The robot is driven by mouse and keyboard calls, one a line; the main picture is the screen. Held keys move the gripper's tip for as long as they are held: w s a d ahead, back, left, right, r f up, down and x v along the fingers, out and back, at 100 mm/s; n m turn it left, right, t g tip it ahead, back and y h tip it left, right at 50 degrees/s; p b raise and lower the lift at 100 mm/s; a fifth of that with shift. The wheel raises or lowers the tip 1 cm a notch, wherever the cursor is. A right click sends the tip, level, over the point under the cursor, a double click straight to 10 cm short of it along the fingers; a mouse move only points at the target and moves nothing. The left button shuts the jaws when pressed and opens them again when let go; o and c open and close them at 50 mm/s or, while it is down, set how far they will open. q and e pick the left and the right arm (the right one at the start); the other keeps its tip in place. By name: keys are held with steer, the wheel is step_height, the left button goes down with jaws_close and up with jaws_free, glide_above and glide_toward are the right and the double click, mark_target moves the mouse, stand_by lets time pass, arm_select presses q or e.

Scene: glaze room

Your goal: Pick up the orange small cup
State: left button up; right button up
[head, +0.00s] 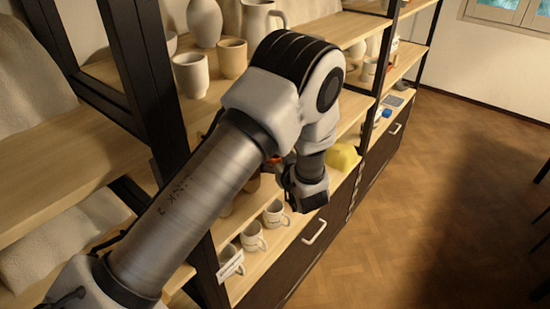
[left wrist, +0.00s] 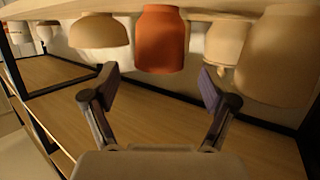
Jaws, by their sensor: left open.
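The orange small cup (left wrist: 162,40) is in the top middle of the left wrist view, which shows the cups upside down along a wooden shelf board. My left gripper (left wrist: 157,78) is open, with one finger on each side below the cup in the picture. Nothing is between the fingers, and the cup looks a little beyond the tips. In the head view my left arm reaches into the shelf and hides most of the gripper and the cup; only a small orange-red patch (head: 273,160) shows beside the wrist. My right gripper is not in view.
A tan bowl (left wrist: 100,31) and a beige cup (left wrist: 226,43) flank the orange cup, with a larger beige vessel (left wrist: 284,55) at the right. White mugs (head: 253,237) stand at the shelf's front. A yellow object (head: 343,157) lies further along.

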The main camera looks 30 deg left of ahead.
arm_select(q)
steer(key=x, duration=0.4)
steer(key=shift+w+f, duration=0.1)
steer(key=shift+f, duration=0.2)
steer(key=shift+d+r, duration=0.15)
steer(key=shift+c, duration=0.7)
steer(key=shift+s, duration=0.2)
steer(key=c, duration=1.2)
steer(key=shift+c, duration=0.2)
